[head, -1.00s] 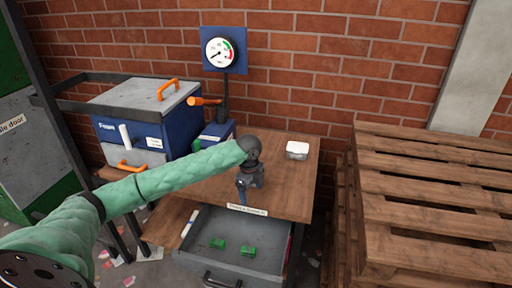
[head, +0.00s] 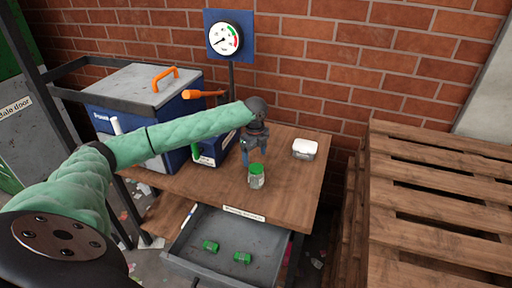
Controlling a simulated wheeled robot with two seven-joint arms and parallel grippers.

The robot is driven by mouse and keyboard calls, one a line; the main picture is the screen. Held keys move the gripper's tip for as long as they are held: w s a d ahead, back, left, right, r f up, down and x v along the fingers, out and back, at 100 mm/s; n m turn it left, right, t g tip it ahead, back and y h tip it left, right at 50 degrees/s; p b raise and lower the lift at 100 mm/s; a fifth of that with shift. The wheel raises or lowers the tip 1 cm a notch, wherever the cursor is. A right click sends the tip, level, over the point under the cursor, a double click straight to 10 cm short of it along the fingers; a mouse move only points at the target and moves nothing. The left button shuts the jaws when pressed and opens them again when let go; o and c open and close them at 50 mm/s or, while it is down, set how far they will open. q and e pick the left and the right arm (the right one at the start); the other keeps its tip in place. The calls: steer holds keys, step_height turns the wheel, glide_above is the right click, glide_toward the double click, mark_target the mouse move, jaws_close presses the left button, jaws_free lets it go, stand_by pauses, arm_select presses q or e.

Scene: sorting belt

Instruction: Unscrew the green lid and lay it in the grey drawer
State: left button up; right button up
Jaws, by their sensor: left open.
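A small jar (head: 256,182) with a green lid (head: 256,169) stands upright on the wooden table, near its front edge. The lid is on the jar. My left gripper (head: 246,158) is open, just behind and left of the jar, fingers pointing down. I cannot tell whether a finger touches the jar. The grey drawer (head: 268,238) is pulled out below the table top, with two green pieces (head: 211,246) and a thin pen-like item lying in it. My right gripper is out of view.
A white-lidded container (head: 305,148) stands at the table's back right. A blue box with a grey lid (head: 143,87) and a smaller blue box (head: 212,150) stand at left. A gauge (head: 225,38) is behind. Wooden pallets (head: 435,205) are stacked at right.

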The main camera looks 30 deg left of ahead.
mark_target(255, 167)
arm_select(q)
step_height(255, 167, down, 3)
steer(key=shift+w+f+p, duration=0.1)
steer(key=shift+w+p, duration=0.05)
steer(key=shift+p, duration=0.3)
steer(key=shift+f, duration=0.85)
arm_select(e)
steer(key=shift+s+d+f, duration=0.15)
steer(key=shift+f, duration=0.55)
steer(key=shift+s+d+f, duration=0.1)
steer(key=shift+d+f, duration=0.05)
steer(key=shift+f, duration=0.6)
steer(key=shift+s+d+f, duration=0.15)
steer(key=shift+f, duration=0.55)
